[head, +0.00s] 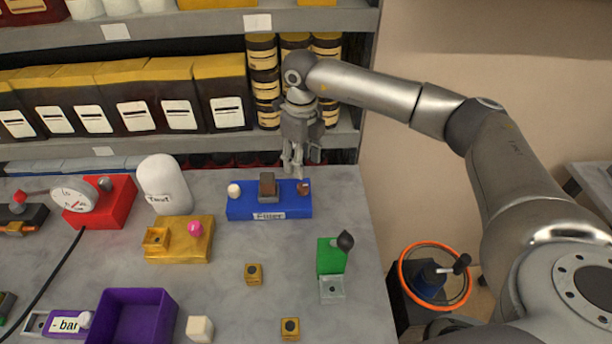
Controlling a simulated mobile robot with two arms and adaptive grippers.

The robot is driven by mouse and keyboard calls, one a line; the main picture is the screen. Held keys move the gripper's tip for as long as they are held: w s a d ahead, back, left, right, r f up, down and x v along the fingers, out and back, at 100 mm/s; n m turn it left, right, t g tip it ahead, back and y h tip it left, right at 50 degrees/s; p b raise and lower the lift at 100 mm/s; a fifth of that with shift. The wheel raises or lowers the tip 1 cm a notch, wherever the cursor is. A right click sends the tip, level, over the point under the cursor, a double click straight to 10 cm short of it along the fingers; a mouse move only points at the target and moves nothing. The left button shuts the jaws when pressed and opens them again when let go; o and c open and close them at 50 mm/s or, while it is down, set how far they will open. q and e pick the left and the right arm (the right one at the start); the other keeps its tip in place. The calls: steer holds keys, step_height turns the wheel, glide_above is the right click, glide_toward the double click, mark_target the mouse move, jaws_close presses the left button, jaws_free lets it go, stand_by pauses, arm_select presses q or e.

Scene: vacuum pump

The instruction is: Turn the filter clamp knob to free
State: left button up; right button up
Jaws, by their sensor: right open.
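The blue filter block (240,209), labelled "Filter", stands on the grey table towards the back. On its top are a white knob (233,190) at the left, a brown block (267,186) in the middle and a small brown knob (304,188) at the right. I cannot tell for certain which of these is the clamp knob. My right gripper (293,170) points down just behind and above the right part of the filter block. It is open with nothing visible between its fingers. It appears apart from the small brown knob. My left gripper is out of view.
A yellow block (180,248) with a pink knob, a white rounded tank (163,184) and a red gauge block (110,200) stand left. A green block (330,257) with a black-knobbed lever stands right. A purple bin (165,310) is in front. Shelves (215,146) stand behind.

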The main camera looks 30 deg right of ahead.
mark_target(303, 185)
steer(key=f, duration=0.1)
steer(key=f+p, duration=0.1)
steer(key=f, duration=0.1)
steer(key=shift+s+a, duration=0.1)
steer(key=shift+s, duration=0.1)
steer(key=f+p, duration=0.1)
steer(key=f, duration=0.4)
steer(key=shift+w+f, duration=0.2)
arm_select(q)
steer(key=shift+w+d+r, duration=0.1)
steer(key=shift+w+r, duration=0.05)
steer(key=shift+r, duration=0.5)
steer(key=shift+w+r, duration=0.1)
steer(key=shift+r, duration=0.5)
arm_select(e)
steer(key=shift+f, duration=0.35)
steer(key=shift+c, duration=0.5)
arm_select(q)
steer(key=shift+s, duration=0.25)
arm_select(e)
jaws_close()
